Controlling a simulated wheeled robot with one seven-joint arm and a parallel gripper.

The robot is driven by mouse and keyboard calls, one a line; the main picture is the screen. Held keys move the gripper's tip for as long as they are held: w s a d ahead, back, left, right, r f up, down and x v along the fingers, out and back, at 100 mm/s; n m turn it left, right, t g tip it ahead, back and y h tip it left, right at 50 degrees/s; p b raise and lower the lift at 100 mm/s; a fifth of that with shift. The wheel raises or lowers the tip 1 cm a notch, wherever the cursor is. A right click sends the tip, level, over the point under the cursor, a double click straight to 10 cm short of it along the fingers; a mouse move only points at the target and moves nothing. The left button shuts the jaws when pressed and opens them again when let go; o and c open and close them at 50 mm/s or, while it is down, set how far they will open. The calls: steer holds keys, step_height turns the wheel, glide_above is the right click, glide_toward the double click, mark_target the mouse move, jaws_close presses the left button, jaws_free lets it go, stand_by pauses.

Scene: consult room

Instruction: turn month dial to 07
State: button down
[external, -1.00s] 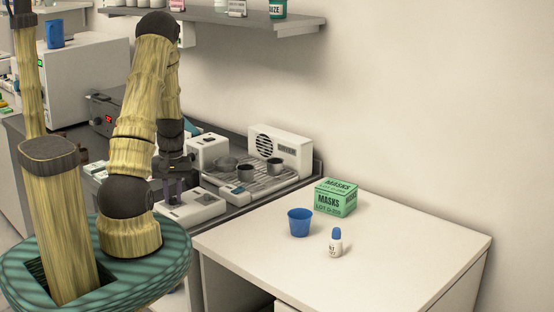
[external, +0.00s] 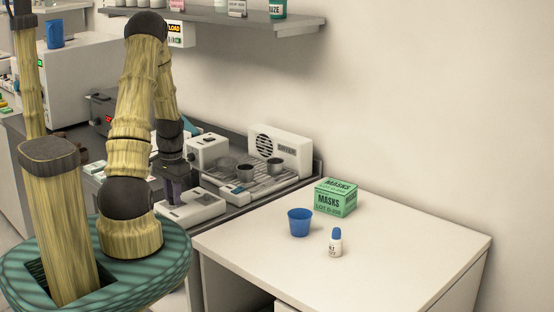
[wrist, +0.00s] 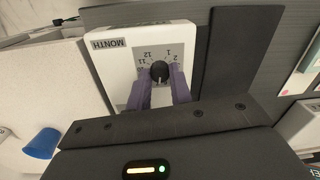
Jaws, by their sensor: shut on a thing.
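The month dial is a black knob (wrist: 160,71) on a white box labelled MONTH (wrist: 108,44). Around it is a grey face with printed numbers; 12, 1, 2 and 11 can be read, and the lower ones are hidden by my fingers. My gripper (wrist: 160,85) has its purple fingers on both sides of the knob, shut on it. A pale mark on the knob seems to point down toward my palm; the number there is hidden. In the external view the white box (external: 206,207) sits at the counter's front edge under my gripper (external: 172,196), and the knob is hidden.
Behind the box are a metal tray with cups (external: 246,180) and a white vented unit (external: 281,150). The lower white table (external: 400,240) to the right holds a blue cup (external: 299,222), a masks box (external: 336,198) and a small bottle (external: 335,243), with free room around them.

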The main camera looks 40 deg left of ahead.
stand_by(0.3)
steer(key=c, duration=1.3)
jaws_free()
steer(key=shift+o, duration=0.2)
steer(key=shift+r, duration=0.1)
step_height(320, 180, up, 17)
steer(key=b, duration=0.1)
steer(key=shift+d+r, duration=0.15)
steer(key=shift+d, duration=0.2)
